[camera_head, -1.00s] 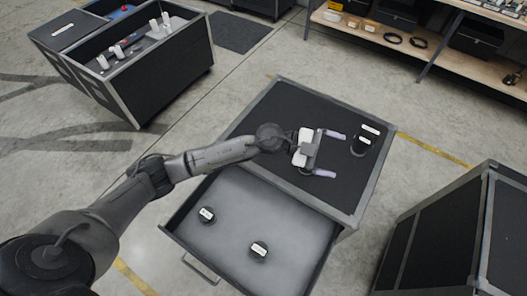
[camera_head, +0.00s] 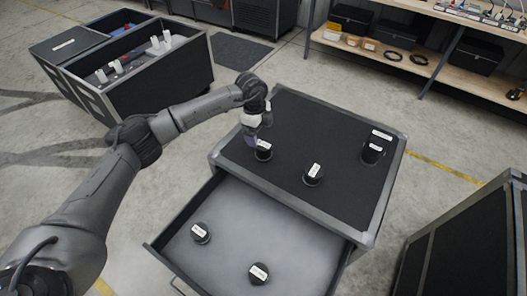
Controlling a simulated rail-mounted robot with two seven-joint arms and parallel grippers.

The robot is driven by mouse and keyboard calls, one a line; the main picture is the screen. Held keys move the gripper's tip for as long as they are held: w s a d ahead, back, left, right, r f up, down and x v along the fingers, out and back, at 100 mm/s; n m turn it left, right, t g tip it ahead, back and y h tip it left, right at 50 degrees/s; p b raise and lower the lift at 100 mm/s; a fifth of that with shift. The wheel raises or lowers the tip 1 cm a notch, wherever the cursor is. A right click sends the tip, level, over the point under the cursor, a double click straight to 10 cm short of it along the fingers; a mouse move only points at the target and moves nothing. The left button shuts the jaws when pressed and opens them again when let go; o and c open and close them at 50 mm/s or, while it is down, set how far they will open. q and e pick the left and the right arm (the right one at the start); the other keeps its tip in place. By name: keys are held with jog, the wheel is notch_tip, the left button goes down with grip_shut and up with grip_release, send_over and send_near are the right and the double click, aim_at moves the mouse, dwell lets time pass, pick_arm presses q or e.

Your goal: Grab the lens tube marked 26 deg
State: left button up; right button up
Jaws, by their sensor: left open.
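Several short black tubes with white labels are in the head view; the label text is too small to read, so I cannot tell which is 26 deg. On the black case top (camera_head: 285,120) one tube stands at the left (camera_head: 263,153), one in the front middle (camera_head: 312,178) and one at the right (camera_head: 372,155). Two more sit in the open drawer (camera_head: 235,262), a left tube (camera_head: 200,235) and a front tube (camera_head: 258,275). My left gripper (camera_head: 258,138) is open, pointing down at the left tube on the top. I cannot tell whether its fingers are around it. My right gripper is not in view.
A white tag (camera_head: 382,135) lies at the case top's right edge. Another dark case (camera_head: 470,245) stands at the right. An open crate (camera_head: 150,80) with white items is at the upper left. A shelf (camera_head: 420,65) stands at the back.

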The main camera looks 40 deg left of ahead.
aim_at(263, 144)
pick_arm(q)
jog(key=shift+w+d+f, duration=0.1)
jog(key=shift+d+f, duration=0.2)
jog(key=shift+f, duration=1.15)
jog(key=shift+w+d+f, duration=0.1)
jog(key=shift+d+f, duration=0.15)
jog(key=shift+f, duration=1.25)
jog(key=shift+w+d+f, duration=0.1)
jog(key=shift+d+f, duration=0.2)
jog(key=shift+f, duration=1.15)
jog(key=c, duration=1.2)
